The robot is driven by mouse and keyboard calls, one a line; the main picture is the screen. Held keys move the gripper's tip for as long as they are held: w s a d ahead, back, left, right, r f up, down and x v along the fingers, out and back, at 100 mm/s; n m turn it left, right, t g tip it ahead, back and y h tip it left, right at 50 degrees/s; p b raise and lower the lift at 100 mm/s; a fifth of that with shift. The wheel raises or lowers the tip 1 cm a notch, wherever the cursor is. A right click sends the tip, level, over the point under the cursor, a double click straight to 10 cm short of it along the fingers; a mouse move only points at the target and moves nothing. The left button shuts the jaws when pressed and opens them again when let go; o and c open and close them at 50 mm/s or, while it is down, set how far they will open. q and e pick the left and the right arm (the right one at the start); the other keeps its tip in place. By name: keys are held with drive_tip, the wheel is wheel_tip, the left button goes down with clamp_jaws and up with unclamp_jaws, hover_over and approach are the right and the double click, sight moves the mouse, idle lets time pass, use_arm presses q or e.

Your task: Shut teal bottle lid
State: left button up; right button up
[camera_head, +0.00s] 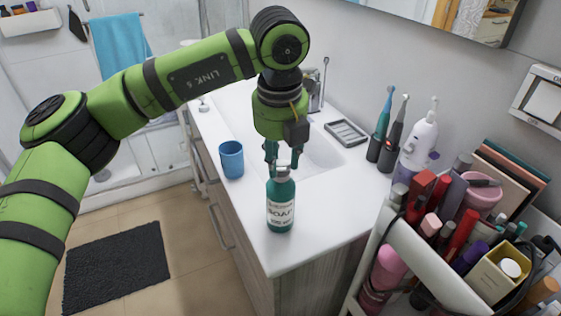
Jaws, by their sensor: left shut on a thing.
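The teal bottle (281,205), labelled SOAP, stands upright near the front corner of the white counter. Its lid (281,172) is pale and sits at the top of the bottle, between my gripper's fingertips. My left gripper (282,160) comes down from above and is shut on the lid. The fingers partly hide the lid, so how tightly it sits on the neck cannot be told. My right gripper is not in view.
A blue cup (231,160) stands left of the bottle by the sink (310,150). A soap dish (346,132) and toothbrushes (385,115) stand behind to the right. A crowded cosmetics cart (415,250) is at the right. The counter's front edge is close to the bottle.

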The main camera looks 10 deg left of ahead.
sight(280, 168)
use_arm(q)
drive_tip(key=o, duration=1.2)
drive_tip(key=shift+c, duration=0.2)
wheel_tip(280, 168, up, 12)
drive_tip(key=s, duration=0.1)
drive_tip(key=shift+s, duration=0.25)
drive_tip(key=shift+f, duration=0.1)
